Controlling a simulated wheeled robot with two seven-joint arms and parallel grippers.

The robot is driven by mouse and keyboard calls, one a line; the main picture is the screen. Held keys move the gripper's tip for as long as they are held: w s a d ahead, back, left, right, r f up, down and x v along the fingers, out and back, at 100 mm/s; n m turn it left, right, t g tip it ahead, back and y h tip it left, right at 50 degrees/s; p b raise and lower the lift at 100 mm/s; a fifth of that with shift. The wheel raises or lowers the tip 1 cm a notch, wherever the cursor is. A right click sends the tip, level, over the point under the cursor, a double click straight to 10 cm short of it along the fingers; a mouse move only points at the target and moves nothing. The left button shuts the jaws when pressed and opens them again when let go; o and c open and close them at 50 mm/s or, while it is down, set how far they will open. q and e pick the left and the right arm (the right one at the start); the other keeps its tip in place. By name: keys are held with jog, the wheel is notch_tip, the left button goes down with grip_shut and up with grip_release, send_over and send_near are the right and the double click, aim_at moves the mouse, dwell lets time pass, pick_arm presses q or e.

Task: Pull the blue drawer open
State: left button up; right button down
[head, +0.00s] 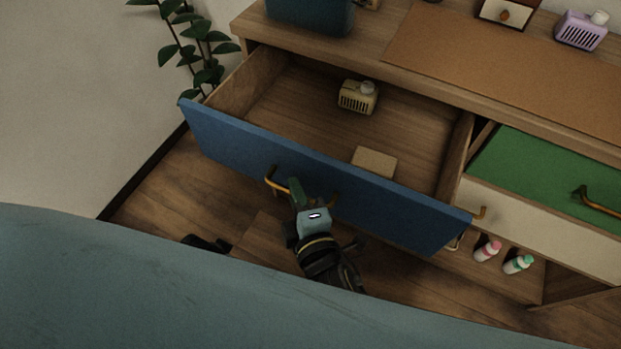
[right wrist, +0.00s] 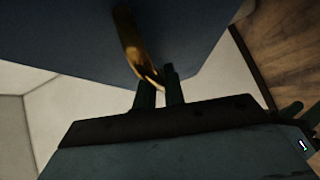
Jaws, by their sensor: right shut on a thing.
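The blue drawer (head: 400,215) stands well out from the cabinet, with its wooden inside showing in the head view. Its brass handle (head: 276,180) is on the blue front. My right gripper (head: 305,192) is at the handle, shut on it, and hides part of the bar. In the right wrist view the two dark fingers (right wrist: 160,88) meet the brass handle (right wrist: 134,45) against the blue front (right wrist: 70,35). A dark piece at the lower left of the head view may be my left gripper; I cannot be sure.
Inside the drawer are a small beige basket-like container (head: 358,98) and a flat tan block (head: 374,162). A green panel (head: 545,175) with a brass handle is at the right. A leafy plant (head: 197,50) is behind the drawer's left side.

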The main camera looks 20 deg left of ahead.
jog(key=shift+s, duration=0.1)
jog(key=c, duration=1.5)
grip_release()
